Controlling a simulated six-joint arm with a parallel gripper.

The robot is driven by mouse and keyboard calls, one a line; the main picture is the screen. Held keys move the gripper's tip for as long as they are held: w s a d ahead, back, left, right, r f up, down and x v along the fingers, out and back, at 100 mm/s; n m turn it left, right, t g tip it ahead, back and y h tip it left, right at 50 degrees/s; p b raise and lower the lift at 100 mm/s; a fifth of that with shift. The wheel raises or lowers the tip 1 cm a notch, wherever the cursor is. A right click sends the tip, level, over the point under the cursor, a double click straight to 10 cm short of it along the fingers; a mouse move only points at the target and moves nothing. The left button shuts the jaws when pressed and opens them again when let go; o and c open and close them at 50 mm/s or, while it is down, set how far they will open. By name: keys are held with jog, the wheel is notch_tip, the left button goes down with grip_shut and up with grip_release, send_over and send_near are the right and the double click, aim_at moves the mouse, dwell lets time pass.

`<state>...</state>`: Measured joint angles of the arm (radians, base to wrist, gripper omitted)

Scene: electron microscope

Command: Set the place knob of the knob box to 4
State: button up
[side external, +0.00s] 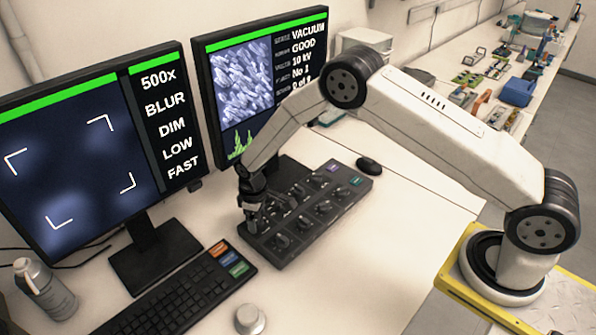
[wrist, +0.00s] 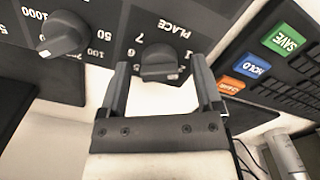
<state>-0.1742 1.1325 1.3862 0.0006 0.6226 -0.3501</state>
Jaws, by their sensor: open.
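The knob box (side external: 322,212) is a dark panel with several knobs, lying on the bench below the right monitor. My gripper (side external: 252,218) is over the box's left end, pointing down. In the wrist view the box appears upside down. The place knob (wrist: 160,66), dark grey under the word PLACE, is between the two open fingers of my gripper (wrist: 159,74). A finger is on each side of it, and I cannot tell whether either touches it. Numbers such as 7 and 6 show around the knob; its exact setting is not clear. The wrist hides this knob in the side view.
Another knob (wrist: 63,34) is close beside the gripper. The left monitor (side external: 90,150) and right monitor (side external: 262,85) stand behind. A mouse (side external: 369,166) is beyond.

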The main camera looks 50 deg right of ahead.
jog(key=shift+c, duration=0.3)
grip_shut()
jog(key=shift+m, duration=0.5)
jog(key=m, duration=1)
jog(key=shift+m, duration=0.3)
jog(key=m, duration=1.2)
